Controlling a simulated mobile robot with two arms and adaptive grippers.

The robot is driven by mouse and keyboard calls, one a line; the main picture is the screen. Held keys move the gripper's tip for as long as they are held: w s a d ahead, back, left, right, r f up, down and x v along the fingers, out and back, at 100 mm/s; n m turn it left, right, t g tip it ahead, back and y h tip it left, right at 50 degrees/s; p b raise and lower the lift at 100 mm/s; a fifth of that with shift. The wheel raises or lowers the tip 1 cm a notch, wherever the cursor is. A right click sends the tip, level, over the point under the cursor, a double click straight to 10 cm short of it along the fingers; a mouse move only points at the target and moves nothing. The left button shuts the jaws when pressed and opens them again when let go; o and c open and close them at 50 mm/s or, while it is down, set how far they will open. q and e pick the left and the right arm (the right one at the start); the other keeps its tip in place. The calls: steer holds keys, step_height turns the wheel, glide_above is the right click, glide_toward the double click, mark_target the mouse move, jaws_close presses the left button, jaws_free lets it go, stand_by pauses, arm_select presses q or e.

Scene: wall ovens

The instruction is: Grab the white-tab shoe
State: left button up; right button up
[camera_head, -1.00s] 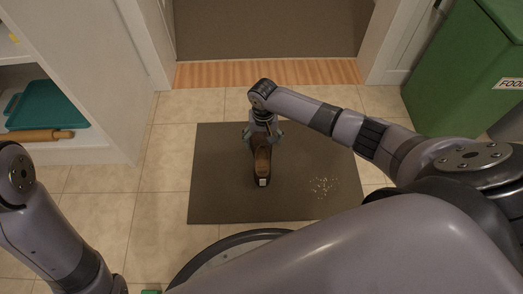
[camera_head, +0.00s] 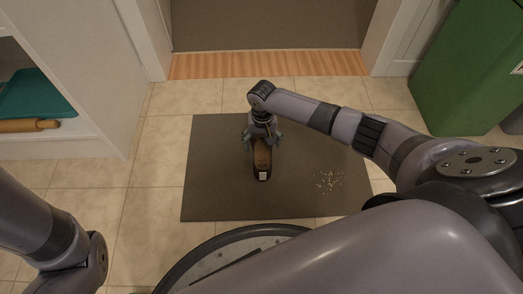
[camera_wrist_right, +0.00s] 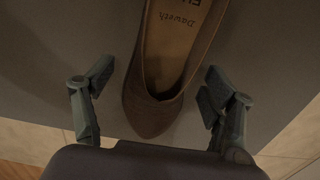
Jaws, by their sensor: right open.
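The shoe (camera_head: 262,160) is brown with a dark rim and a white tab at its near end. It lies on the dark mat (camera_head: 215,195) in the head view. My right gripper (camera_head: 262,136) is over the shoe's far end, with its fingers spread to either side. In the right wrist view the shoe's toe (camera_wrist_right: 152,115) lies between the two open fingers (camera_wrist_right: 155,90), with a gap on each side. Lettering shows on its insole. My left arm shows at the left edge, but its gripper is out of view.
White crumbs (camera_head: 329,182) lie on the mat to the right of the shoe. A green bin (camera_head: 465,85) stands at the right. A white shelf at the left holds a teal tray (camera_head: 35,95) and a rolling pin (camera_head: 30,125). A doorway is beyond the mat.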

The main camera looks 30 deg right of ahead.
steer(key=shift+c, duration=0.6)
steer(key=c, duration=1.4)
